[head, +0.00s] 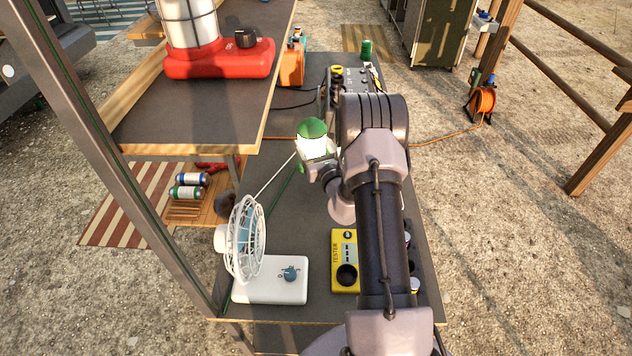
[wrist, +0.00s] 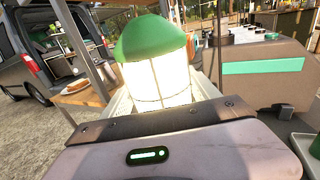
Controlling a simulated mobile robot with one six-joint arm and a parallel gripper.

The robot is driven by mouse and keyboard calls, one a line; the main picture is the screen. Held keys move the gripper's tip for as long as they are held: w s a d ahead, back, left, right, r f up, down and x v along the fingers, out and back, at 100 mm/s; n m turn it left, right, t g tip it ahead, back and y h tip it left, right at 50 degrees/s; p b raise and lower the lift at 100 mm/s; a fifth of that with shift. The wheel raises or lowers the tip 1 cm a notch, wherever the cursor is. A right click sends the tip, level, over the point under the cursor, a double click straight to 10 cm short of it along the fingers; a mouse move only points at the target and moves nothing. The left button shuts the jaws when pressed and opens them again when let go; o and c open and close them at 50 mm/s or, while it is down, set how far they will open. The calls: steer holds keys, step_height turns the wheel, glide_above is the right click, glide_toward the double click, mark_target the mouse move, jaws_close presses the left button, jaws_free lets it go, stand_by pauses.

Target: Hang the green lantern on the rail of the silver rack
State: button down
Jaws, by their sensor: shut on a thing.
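The green lantern (head: 312,143) has a green domed cap and a bright, lit white body. My gripper (head: 316,168) is shut on it and holds it upright above the dark tabletop, near the middle of the head view. The lantern fills the upper middle of the wrist view (wrist: 155,75), cap up; its lower part is hidden behind my gripper's housing. I cannot pick out the silver rack or its rail with certainty; a grey metal post (head: 130,165) runs diagonally down the left of the head view.
A white fan (head: 270,280) and a yellow tester (head: 344,262) stand on the near tabletop (head: 300,215). A raised shelf (head: 200,110) at upper left bears a large red-based lamp (head: 220,66).

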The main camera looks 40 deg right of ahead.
step_height(320, 180, down, 10)
steer(key=b, duration=0.4)
steer(key=shift+r, duration=0.2)
steer(key=shift+c, duration=1)
jaws_free()
